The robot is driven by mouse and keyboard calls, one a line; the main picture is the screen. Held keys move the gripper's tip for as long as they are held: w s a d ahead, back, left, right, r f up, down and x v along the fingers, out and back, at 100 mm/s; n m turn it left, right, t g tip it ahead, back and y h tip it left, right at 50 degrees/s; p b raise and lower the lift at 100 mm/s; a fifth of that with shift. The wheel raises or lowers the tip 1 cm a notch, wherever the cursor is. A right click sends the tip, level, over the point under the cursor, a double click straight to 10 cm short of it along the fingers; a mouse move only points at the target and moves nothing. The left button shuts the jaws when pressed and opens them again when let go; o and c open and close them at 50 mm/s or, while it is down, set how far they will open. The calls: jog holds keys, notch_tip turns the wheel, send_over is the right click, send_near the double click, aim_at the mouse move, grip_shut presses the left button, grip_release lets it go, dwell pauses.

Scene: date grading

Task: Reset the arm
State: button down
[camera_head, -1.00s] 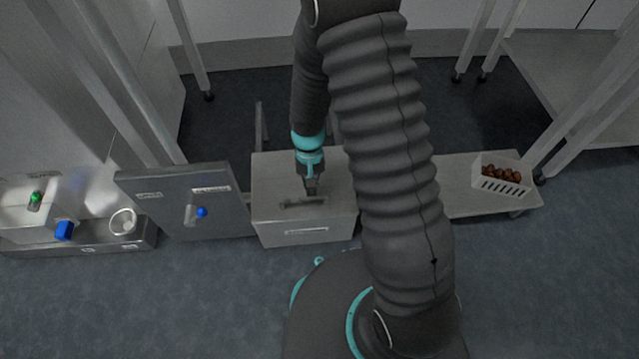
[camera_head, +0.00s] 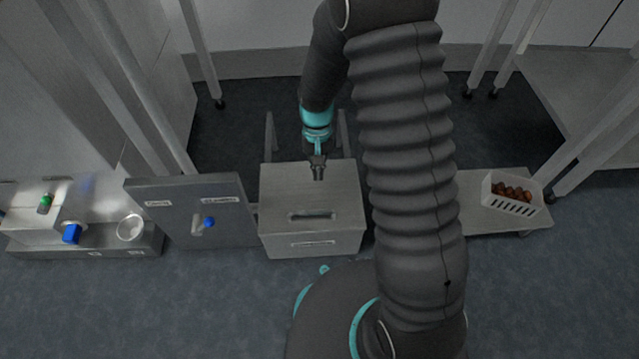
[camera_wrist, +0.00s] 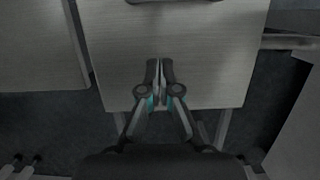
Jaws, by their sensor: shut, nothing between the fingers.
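My gripper (camera_head: 318,173) is shut and empty. In the head view it hangs over the back part of a pale box (camera_head: 283,205) with a dark slot in its top. In the wrist view my gripper (camera_wrist: 159,66) points at the pale top of the box (camera_wrist: 205,60), with its two fingertips together. My own arm hides the area just right of the box in the head view.
A white basket (camera_head: 512,207) of brown dates stands on a low bench at right. A grey panel (camera_head: 170,220) with a blue-knobbed handle is left of the box. A metal unit (camera_head: 100,243) with a blue knob, a green part and a round cup is far left. Table legs stand behind.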

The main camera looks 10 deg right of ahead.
jog(key=shift+v, duration=1.35)
jog(key=s+d+r+t+p, duration=0.1)
jog(key=s+d+r+t, duration=0.1)
jog(key=s+r, duration=0.4)
jog(key=s+d+r+t+p, duration=0.1)
jog(key=s+d+r+t, duration=0.2)
jog(key=r, duration=1.2)
jog(key=s+d+r+t+p, duration=0.2)
jog(key=s+d+r, duration=0.3)
jog(key=s+r, duration=0.5)
jog(key=shift+s+d+r+t, duration=0.25)
jog(key=shift+s+r+t, duration=0.05)
jog(key=shift+r+t, duration=0.35)
